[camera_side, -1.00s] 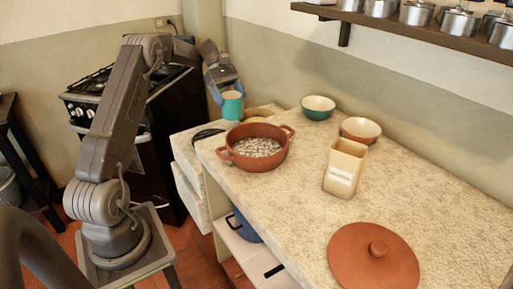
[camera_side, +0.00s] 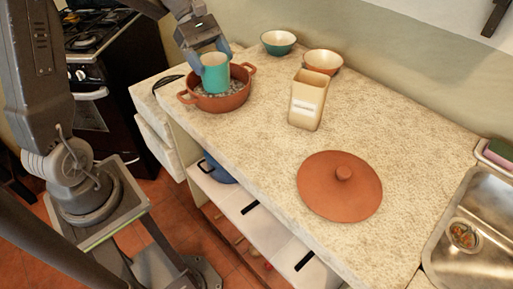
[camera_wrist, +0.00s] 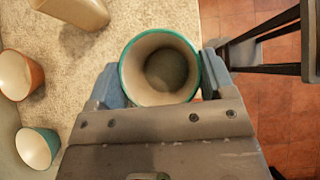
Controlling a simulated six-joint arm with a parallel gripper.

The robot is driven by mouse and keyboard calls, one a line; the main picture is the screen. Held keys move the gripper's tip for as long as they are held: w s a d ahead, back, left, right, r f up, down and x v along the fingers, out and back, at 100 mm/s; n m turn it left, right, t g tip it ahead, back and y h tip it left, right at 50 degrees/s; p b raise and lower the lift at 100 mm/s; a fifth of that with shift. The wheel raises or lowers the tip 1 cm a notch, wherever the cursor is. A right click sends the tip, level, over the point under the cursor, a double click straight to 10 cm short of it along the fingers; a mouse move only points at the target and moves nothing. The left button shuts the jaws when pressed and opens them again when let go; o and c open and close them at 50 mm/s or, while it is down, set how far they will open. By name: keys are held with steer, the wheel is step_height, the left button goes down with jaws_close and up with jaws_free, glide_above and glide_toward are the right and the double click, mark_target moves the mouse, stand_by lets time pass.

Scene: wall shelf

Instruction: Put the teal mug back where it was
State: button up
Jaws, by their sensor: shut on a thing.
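The teal mug (camera_side: 215,74) is upright in my gripper (camera_side: 214,66), over or in front of the terracotta pot in the side view. My gripper is shut on the mug, one blue finger on each side. In the wrist view the mug (camera_wrist: 160,72) is seen from above between the fingers of my gripper (camera_wrist: 158,85), with a cream inside and a darker bottom. The mug hides part of the pot. I cannot tell how high it is above the pot.
The terracotta pot (camera_side: 232,102) with pale contents stands on the counter (camera_side: 250,150). A teal bowl (camera_side: 279,40), a brown bowl (camera_side: 322,64) and a cream canister (camera_side: 307,98) are close by. A terracotta lid (camera_side: 338,190) lies forward, before the sink (camera_side: 484,215). The counter between is clear.

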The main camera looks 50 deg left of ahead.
steer(key=shift+d+r+x, duration=0.3)
steer(key=shift+d+x, duration=0.05)
steer(key=shift+x, duration=2.8)
steer(key=shift+d+r+x, duration=0.3)
steer(key=shift+r+x, duration=0.05)
steer(key=shift+x, duration=2.8)
steer(key=shift+d+r+x, duration=0.3)
steer(key=shift+d+x, duration=0.05)
steer(key=shift+x, duration=2.8)
steer(key=shift+s, duration=0.2)
steer(key=o, duration=1.2)
steer(key=shift+f, duration=0.15)
steer(key=shift+c, duration=0.2)
